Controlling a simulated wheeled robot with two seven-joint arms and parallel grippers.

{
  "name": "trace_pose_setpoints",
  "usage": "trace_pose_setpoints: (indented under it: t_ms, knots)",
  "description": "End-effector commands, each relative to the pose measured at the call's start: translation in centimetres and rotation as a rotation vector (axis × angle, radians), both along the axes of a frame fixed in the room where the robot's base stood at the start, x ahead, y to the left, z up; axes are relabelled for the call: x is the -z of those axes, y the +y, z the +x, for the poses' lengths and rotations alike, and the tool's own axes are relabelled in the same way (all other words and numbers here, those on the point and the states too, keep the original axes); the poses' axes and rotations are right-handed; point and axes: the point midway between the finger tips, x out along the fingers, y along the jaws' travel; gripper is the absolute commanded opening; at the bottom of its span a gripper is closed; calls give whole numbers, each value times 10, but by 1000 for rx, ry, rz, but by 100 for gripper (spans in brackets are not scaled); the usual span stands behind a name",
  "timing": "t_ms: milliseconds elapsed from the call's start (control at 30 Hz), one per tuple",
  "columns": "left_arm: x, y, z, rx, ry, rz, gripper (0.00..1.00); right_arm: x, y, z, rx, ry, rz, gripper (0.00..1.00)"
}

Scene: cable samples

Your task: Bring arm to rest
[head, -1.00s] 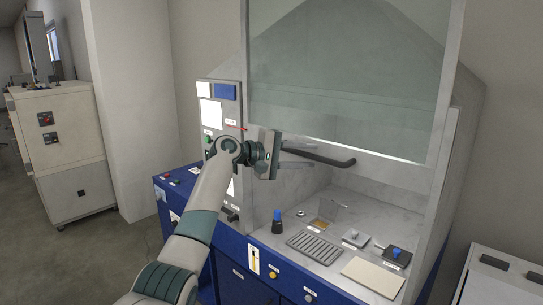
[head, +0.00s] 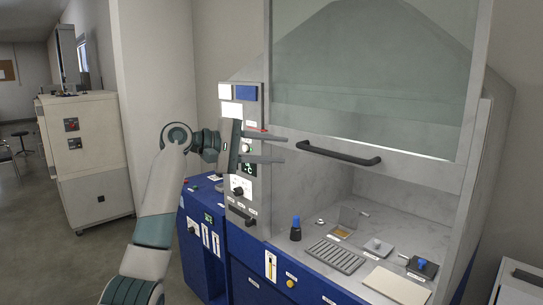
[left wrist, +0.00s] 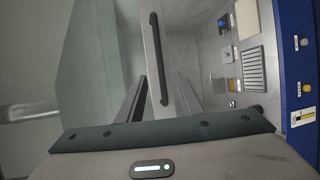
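My left gripper (head: 284,148) is raised in front of the fume hood's left control panel (head: 240,150). Its two fingers are parallel, spread apart and empty, pointing right in the head view. In the left wrist view the open fingers (left wrist: 162,88) show with a gap between them, and the hood's dark handle (left wrist: 158,60) lies beyond. The gripper appears to hold nothing. My right gripper is in neither view.
The hood's glass sash (head: 370,80) is raised, with a dark handle (head: 338,153) below it. On the worktop are a blue-capped bottle (head: 296,229), a slotted rack (head: 336,256) and a pale plate (head: 397,285).

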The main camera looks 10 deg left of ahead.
Motion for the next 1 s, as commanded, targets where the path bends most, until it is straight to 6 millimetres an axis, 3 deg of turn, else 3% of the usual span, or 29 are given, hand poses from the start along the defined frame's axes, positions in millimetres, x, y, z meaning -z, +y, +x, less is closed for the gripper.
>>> trace_pose_setpoints:
  t_ms: [467, 633, 767, 867, 1000]
  knots:
    - [-1, 5, -4, 0, 0, 0, 33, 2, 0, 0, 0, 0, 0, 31]
    - [15, 6, 4, -14, 11, 5, 33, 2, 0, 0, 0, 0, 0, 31]
    - [51, 9, 19, -49, 30, 19, 33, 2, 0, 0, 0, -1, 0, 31]
    - [95, 14, 34, -89, 53, 40, 33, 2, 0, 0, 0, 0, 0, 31]
    - [177, 22, 53, -157, 88, 91, 33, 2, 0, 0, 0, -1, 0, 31]
